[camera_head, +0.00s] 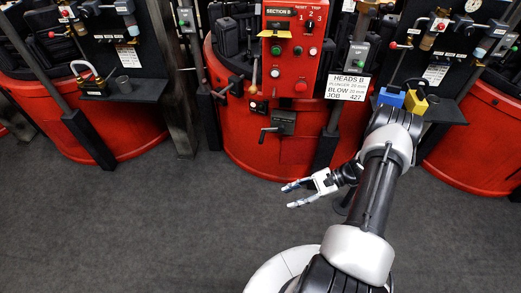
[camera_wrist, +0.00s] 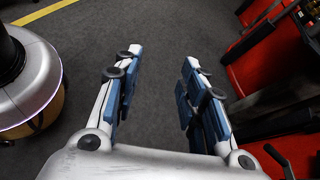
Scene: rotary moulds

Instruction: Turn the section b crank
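The section B crank (camera_head: 268,133) is a dark handle on a grey box low on the front of the middle red machine, below the red SECTION B panel (camera_head: 292,45). In the head view my gripper (camera_head: 290,195) is in front of and below the crank, clear of it, with fingers pointing left. In the wrist view my gripper (camera_wrist: 163,65) is open, with only grey floor between the fingers. A dark rod (camera_wrist: 278,158) shows at the lower right of the wrist view; I cannot tell if it is the crank.
The red machine base (camera_head: 235,130) curves behind the gripper, with dark posts (camera_head: 327,150) at its front. A HEADS B sign (camera_head: 348,87) hangs at its right. Blue and yellow blocks (camera_head: 415,103) are on a right-hand ledge. Floor (camera_head: 150,215) at left is clear.

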